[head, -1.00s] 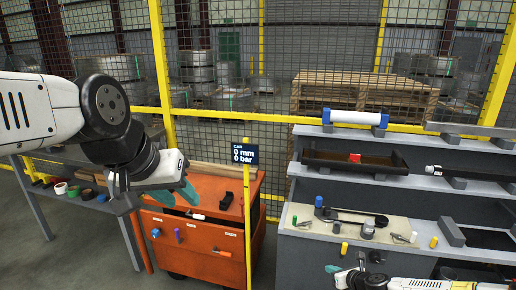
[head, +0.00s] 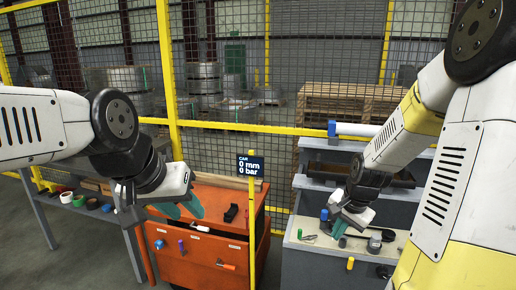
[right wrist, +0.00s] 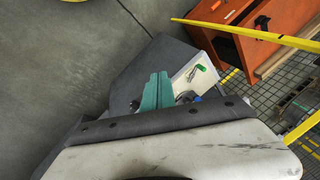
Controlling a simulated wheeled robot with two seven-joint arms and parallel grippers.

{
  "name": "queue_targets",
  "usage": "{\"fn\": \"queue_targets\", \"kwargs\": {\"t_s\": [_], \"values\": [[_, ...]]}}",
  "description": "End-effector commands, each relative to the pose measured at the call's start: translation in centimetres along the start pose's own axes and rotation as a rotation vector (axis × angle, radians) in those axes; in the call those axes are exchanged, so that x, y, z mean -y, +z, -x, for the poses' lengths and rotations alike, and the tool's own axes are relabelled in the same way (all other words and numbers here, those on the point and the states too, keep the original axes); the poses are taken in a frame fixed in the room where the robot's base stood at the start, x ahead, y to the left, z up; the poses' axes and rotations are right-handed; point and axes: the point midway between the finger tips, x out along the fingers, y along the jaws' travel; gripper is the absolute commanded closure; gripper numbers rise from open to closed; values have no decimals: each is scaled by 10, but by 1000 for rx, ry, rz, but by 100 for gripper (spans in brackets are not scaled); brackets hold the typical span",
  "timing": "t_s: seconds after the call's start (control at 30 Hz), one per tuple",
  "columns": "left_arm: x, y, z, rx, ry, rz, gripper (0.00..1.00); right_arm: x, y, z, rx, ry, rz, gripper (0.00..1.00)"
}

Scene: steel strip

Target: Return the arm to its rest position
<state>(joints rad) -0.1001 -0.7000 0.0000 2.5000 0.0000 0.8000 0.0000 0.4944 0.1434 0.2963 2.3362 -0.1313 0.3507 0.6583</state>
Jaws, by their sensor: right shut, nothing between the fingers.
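My left gripper (head: 182,208) hangs at the left in the head view, in front of the orange cart. Its two teal fingers are apart and nothing shows between them. My right arm comes in from the right edge and reaches down over the grey stepped bench. My right gripper (head: 339,229) is over the bench's lower light worktop (head: 307,246). In the right wrist view its teal fingers (right wrist: 157,91) lie together with nothing between them, above the bench end. My right arm hides much of the bench in the head view.
An orange cart (head: 190,259) with small items on it stands left of the bench. A side table with tape rolls (head: 66,197) is at the left. Yellow-framed mesh fence and pallets are behind.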

Motion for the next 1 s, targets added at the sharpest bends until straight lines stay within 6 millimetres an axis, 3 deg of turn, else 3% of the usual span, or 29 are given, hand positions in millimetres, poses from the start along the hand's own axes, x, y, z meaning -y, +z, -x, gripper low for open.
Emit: {"fn": "queue_targets", "kwargs": {"t_s": [0.03, 0.2, 0.4, 0.5, 0.7, 1.0], "values": [[0, 0, 0, 0, 0, 0, 64, 9, 6, 26, -31, -2, 79, 100], [0, 0, 0, 0, 0, 0, 64, 22, 37, 97, -92, -16, 315, 100], [0, 0, 0, 0, 0, 0, 64, 24, 86, 168, -146, -82, 570, 100], [0, 0, 0, 0, 0, 0, 64, 19, 108, 192, -164, -124, 677, 100], [0, 0, 0, 0, 0, 0, 64, 11, 134, 216, -180, -183, 801, 100], [0, 0, 0, 0, 0, 0, 64, 9, 138, 218, -180, -191, 819, 100]]}}
